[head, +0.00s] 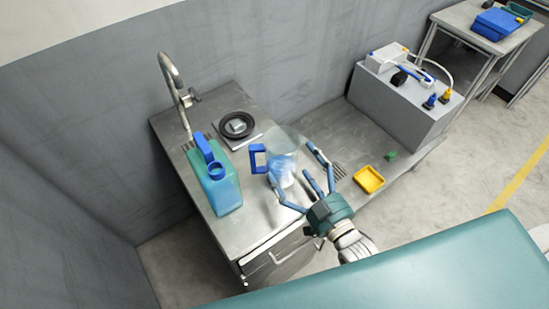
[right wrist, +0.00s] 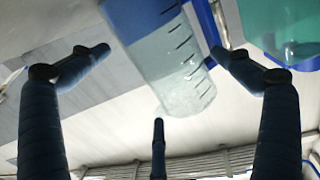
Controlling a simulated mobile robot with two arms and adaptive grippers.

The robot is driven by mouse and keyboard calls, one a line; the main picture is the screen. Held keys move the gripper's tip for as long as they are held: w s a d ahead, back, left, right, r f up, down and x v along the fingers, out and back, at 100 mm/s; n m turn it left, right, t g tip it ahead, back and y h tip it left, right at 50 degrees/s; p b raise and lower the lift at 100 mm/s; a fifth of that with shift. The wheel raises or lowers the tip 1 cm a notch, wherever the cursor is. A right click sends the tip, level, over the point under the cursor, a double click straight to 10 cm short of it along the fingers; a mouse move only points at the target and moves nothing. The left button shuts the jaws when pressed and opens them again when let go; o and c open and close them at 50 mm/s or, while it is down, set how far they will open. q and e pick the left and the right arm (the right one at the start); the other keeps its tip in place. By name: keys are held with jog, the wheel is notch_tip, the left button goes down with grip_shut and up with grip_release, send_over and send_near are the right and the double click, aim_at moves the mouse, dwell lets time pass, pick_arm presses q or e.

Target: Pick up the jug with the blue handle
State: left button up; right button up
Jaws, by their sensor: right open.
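The clear jug (head: 284,160) with graduation marks stands upright on the metal counter, its blue handle (head: 257,158) facing left. My right gripper (head: 291,164) reaches in from the lower right, fingers spread open on either side of the jug. In the right wrist view the jug (right wrist: 172,65) shows between the open fingers (right wrist: 160,52), with a gap at the left finger; contact at the right finger cannot be told. Part of the blue handle shows behind the jug there. My left gripper is not in view.
A teal canister with a blue cap and handle (head: 222,192) stands close left of the jug. A dark round dish (head: 236,124) lies behind it, near a tap (head: 172,75). A yellow tray (head: 368,179) and grey box (head: 405,100) are to the right.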

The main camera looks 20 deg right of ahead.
aim_at(280, 143)
jog(key=shift+w+a, duration=0.1)
jog(key=shift+w, duration=0.3)
jog(key=p+x, duration=0.1)
jog(key=x, duration=0.3)
jog(key=shift+w, duration=0.3)
jog(key=shift+w+a, duration=0.1)
jog(key=shift+w, duration=0.15)
jog(key=shift+s, duration=0.1)
jog(key=c, duration=1)
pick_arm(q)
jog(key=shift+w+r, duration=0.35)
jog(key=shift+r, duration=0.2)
pick_arm(e)
jog(key=shift+c, duration=1.4)
jog(key=shift+r, duration=0.1)
